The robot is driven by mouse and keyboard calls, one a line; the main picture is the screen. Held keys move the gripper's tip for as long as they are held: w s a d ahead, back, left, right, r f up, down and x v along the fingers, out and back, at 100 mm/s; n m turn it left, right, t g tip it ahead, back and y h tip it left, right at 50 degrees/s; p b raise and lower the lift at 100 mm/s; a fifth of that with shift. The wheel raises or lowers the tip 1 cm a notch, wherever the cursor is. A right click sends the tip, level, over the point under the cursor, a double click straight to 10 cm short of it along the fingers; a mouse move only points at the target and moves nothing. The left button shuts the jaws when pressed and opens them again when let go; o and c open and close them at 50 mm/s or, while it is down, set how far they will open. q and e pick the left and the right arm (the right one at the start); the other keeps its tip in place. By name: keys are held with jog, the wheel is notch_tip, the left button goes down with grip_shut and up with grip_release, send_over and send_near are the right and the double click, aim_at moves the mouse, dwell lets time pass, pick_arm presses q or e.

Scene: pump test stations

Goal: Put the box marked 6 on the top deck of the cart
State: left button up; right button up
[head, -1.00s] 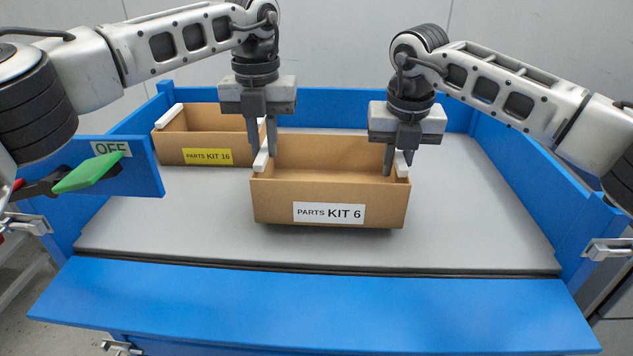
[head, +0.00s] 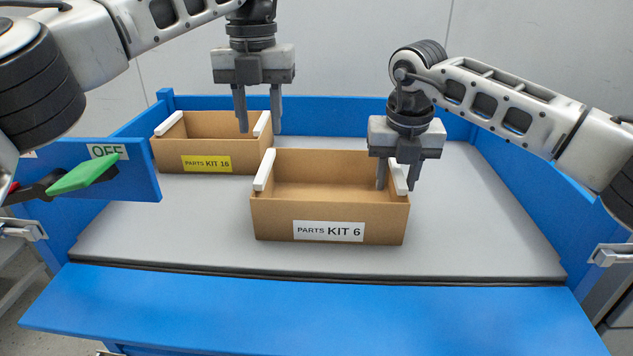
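The brown box marked PARTS KIT 6 (head: 281,213) sits upright and open-topped on the grey top deck (head: 480,235) of the blue cart, near the middle. It has a white grip strip on each side rim. My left gripper (head: 258,125) is open and empty, above and behind the left strip (head: 264,170), clear of the box. My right gripper (head: 398,182) is open, its fingers apart on either side of the right strip (head: 398,174). Whether they touch it, I cannot tell.
A second brown box, marked KIT 16 with a yellow label (head: 206,163), stands behind left on the deck. Blue walls (head: 535,180) bound the deck. A blue flap (head: 310,310) lies in front. A green handle (head: 84,176) marked OFF is at left. The right deck is clear.

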pick_arm(q)
notch_tip(320, 180, up, 5)
jog(key=shift+r, duration=0.1)
pick_arm(e)
notch_tip(320, 180, up, 12)
jog(key=s, duration=0.1)
jog(key=shift+s, duration=0.4)
jog(key=shift+f, duration=0.1)
